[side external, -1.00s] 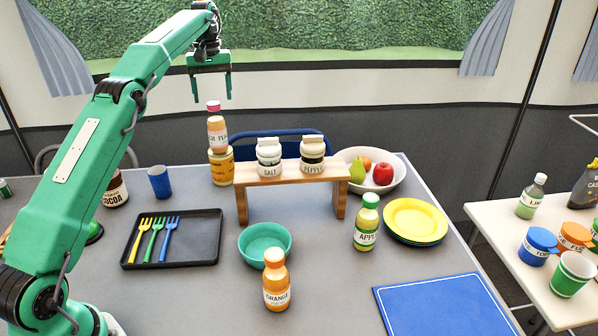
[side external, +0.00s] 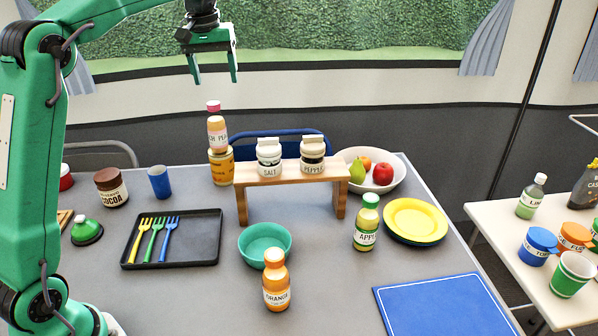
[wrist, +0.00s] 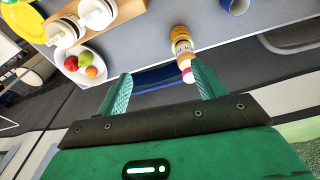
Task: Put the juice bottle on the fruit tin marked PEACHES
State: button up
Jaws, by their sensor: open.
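A juice bottle (side external: 217,135) with a pink cap and a peach-coloured label, only partly readable, stands upright on a fruit tin (side external: 222,169) at the table's back. The tin has a yellow-orange label whose word I cannot read for sure. In the wrist view the bottle (wrist: 181,50) lines up with the tin (wrist: 179,32), its cap towards me. My gripper (side external: 215,84) is open and empty, above the bottle and clear of its cap. In the wrist view the cap appears near the right finger of my gripper (wrist: 162,76).
A wooden rack (side external: 291,173) with salt and pepper jars stands right of the tin. An orange bottle (side external: 276,283), an apple bottle (side external: 366,226), a teal bowl (side external: 265,247) and a cutlery tray (side external: 172,258) occupy the table. A blue cup (side external: 159,183) stands left of the tin.

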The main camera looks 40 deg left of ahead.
jog(key=s+d+r+m+t, duration=0.1)
jog(key=s+d+r+m, duration=0.1)
jog(key=s+d, duration=0.4)
jog(key=s+d+f+m+t, duration=0.1)
jog(key=s+d+f, duration=0.1)
jog(key=s+f, duration=0.2)
jog(key=s+d+f+m+t, duration=0.1)
jog(key=s+d+f+m, duration=0.1)
jog(key=s, duration=0.8)
jog(key=s+d+f+m+t, duration=0.1)
jog(key=s+d+f+m, duration=0.1)
jog(key=s+d+f, duration=0.2)
jog(key=s+f, duration=0.2)
jog(key=s, duration=0.2)
